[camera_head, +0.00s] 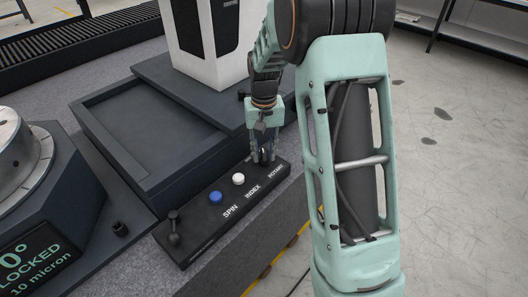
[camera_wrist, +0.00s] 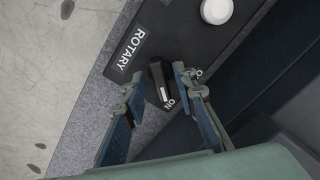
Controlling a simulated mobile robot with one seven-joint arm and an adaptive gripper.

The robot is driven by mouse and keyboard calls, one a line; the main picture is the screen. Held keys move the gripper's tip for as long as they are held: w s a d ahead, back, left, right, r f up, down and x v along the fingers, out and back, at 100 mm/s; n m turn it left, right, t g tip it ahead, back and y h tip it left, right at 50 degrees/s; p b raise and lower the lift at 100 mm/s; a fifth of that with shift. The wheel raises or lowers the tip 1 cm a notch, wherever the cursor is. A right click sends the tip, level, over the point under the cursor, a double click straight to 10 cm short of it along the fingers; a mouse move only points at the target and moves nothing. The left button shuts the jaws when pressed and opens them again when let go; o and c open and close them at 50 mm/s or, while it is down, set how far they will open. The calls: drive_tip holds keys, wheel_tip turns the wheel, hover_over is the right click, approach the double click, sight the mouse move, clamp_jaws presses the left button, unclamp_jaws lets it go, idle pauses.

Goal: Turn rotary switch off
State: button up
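The rotary switch (camera_wrist: 160,80) is a small black knob with a white mark, beside the ROTARY label (camera_wrist: 130,48). Its white mark points towards the ON lettering in the wrist view. Another label by the right finger is partly covered. My gripper (camera_wrist: 158,86) is open, one finger on each side of the knob, with a gap showing on the left; I cannot tell whether the right finger touches. In the head view my gripper (camera_head: 262,150) points down at the far right end of the black control panel (camera_head: 198,233), mostly hiding the knob.
The panel also carries a white button (camera_head: 238,179), a blue button (camera_head: 215,197) and a black lever (camera_head: 174,226). A dark tray (camera_head: 130,172) lies behind it. A round metal table on a housing with a LOCKED display (camera_head: 35,262) stands left. A white machine column (camera_head: 210,40) rises behind.

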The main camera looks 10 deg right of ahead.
clamp_jaws()
drive_tip(key=shift+n, duration=0.3)
drive_tip(key=n+p, duration=0.2)
drive_tip(key=n, duration=0.3)
drive_tip(key=shift+r+n, duration=0.15)
drive_tip(key=shift+n, duration=0.15)
drive_tip(key=n+p, duration=0.2)
drive_tip(key=n, duration=0.3)
drive_tip(key=shift+n, duration=0.3)
drive_tip(key=shift+o, duration=1.1)
unclamp_jaws()
